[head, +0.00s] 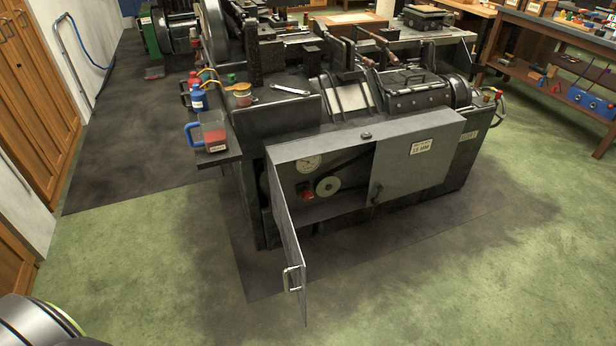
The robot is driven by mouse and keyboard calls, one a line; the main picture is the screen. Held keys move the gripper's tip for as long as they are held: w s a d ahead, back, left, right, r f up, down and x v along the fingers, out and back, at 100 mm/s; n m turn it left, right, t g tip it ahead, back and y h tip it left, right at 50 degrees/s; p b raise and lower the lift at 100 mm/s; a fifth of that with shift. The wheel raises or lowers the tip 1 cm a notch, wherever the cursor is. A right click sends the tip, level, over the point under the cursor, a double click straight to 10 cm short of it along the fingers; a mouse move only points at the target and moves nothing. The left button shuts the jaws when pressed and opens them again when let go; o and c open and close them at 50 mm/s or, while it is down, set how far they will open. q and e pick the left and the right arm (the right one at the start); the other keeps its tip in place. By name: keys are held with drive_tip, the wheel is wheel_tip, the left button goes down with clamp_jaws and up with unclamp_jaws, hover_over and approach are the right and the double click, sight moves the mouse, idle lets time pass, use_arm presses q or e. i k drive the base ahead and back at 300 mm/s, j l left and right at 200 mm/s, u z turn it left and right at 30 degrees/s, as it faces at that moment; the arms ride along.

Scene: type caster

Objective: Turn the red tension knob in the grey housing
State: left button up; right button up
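The grey housing (420,170) is on the front of the dark type caster. Its left door (290,245) stands open, swung out toward me, with a metal handle near its free edge. Inside the opening, the red tension knob (307,194) sits at the lower left, beside a pale round wheel (328,186) and below a round white dial (308,163). The open door's edge stands close to the left of the knob. Neither gripper is in view; a rounded grey part of my own body shows at the bottom left corner.
A shelf on the machine's left holds a jug (213,132) and a blue container (198,99). A wrench (291,90) lies on top. A workbench (560,40) stands at the right. Green floor in front is clear apart from the open door.

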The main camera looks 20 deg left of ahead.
sight(307, 196)
drive_tip(key=i+l+u, duration=0.35)
drive_tip(key=i+l, duration=0.15)
drive_tip(key=i, duration=0.15)
drive_tip(key=i+l+u, duration=0.3)
drive_tip(key=i+l, duration=0.25)
drive_tip(key=l, duration=0.15)
